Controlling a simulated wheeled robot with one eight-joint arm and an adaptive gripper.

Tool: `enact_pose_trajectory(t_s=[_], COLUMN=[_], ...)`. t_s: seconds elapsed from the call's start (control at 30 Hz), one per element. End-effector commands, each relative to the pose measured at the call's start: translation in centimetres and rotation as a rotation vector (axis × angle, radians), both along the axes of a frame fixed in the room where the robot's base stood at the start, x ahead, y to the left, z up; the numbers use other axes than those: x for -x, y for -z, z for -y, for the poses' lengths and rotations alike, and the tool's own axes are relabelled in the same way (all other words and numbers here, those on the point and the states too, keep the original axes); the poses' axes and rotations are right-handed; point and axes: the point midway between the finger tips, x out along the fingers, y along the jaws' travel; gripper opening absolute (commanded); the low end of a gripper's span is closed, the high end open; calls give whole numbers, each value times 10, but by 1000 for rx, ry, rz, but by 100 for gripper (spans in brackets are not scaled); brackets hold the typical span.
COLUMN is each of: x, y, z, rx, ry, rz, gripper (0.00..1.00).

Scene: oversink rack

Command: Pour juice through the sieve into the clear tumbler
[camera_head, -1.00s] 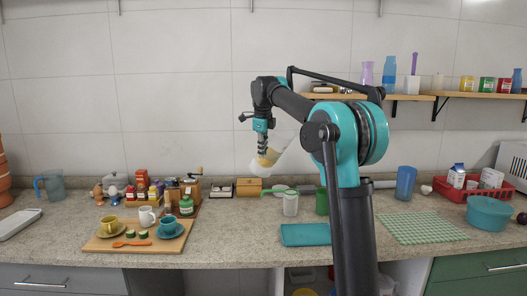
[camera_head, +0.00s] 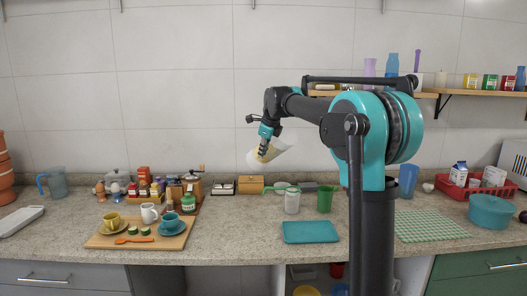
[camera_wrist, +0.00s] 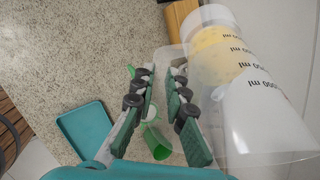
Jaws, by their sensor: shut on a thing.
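My gripper (camera_head: 262,150) is shut on a clear measuring jug (camera_head: 284,147), raised above the counter and strongly tilted. Yellow juice (camera_wrist: 214,48) lies toward the jug's far end in the wrist view. The jug (camera_wrist: 262,118) fills the right side there, beside the fingers (camera_wrist: 160,78). Below, on the counter, the clear tumbler (camera_head: 292,204) stands upright, with the green sieve (camera_head: 277,189) at its top, handle to the left. The jug is apart from both, above and slightly left of them in the head view. No stream of juice shows.
A green cup (camera_head: 325,199) stands just right of the tumbler, and a teal tray (camera_head: 310,232) lies in front. A wooden box (camera_head: 250,185) is behind to the left. A board (camera_head: 105,241) with cups is farther left. A blue cup (camera_head: 408,180) stands right.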

Motion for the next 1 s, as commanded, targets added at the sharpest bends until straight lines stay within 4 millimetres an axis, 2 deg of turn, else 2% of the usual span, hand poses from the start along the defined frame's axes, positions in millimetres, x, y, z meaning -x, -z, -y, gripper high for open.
enact_pose_trajectory(t_s=[1.0], x=[-1], y=[18], z=[0], rx=[-132], ry=[1], rz=[137], gripper=[0])
